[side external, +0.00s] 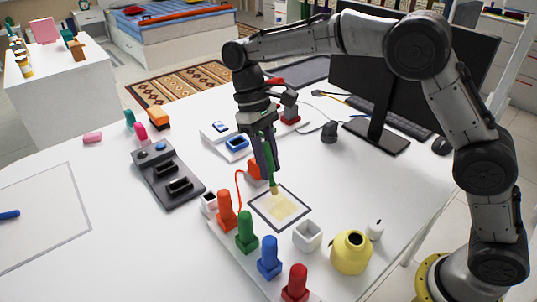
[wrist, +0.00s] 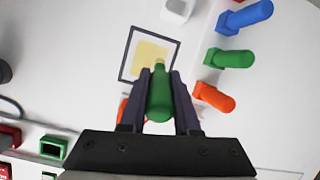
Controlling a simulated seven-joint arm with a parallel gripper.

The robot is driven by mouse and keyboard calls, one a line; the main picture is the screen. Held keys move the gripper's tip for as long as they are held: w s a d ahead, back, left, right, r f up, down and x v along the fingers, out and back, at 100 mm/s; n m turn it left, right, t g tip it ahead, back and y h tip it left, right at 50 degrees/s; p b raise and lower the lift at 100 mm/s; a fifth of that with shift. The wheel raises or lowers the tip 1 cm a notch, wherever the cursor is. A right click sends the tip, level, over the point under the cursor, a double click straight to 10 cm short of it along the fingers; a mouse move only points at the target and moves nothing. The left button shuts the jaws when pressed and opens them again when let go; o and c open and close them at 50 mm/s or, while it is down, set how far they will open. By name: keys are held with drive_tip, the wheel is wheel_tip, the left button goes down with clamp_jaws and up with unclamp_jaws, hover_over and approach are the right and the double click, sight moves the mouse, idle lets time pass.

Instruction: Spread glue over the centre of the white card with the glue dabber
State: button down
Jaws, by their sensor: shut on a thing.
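My gripper (side external: 265,150) is shut on the green glue dabber (side external: 269,165), which points down at the card. In the wrist view the green dabber (wrist: 159,97) sits between the two dark fingers of my gripper (wrist: 160,95). The white card (side external: 259,206) with a dark border lies flat on the table. A pale yellow glue patch (side external: 283,208) covers much of its middle. The dabber's tan tip (side external: 274,190) is at the upper part of the patch; I cannot tell whether it touches. The card also shows in the wrist view (wrist: 131,57), partly hidden by the dabber.
Several coloured stamps, including a green one (side external: 246,235) and a blue one (side external: 269,260), stand in front of the card. A white cup (side external: 307,236) and a yellow pot (side external: 351,252) are at its right. A dark holder (side external: 165,178) lies left. A monitor (side external: 385,80) stands behind.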

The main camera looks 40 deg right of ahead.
drive_tip(key=shift+f, duration=2)
drive_tip(key=shift+w+f, duration=0.7)
drive_tip(key=shift+w, duration=1.4)
drive_tip(key=shift+s, duration=2.05)
drive_tip(key=shift+r, duration=4)
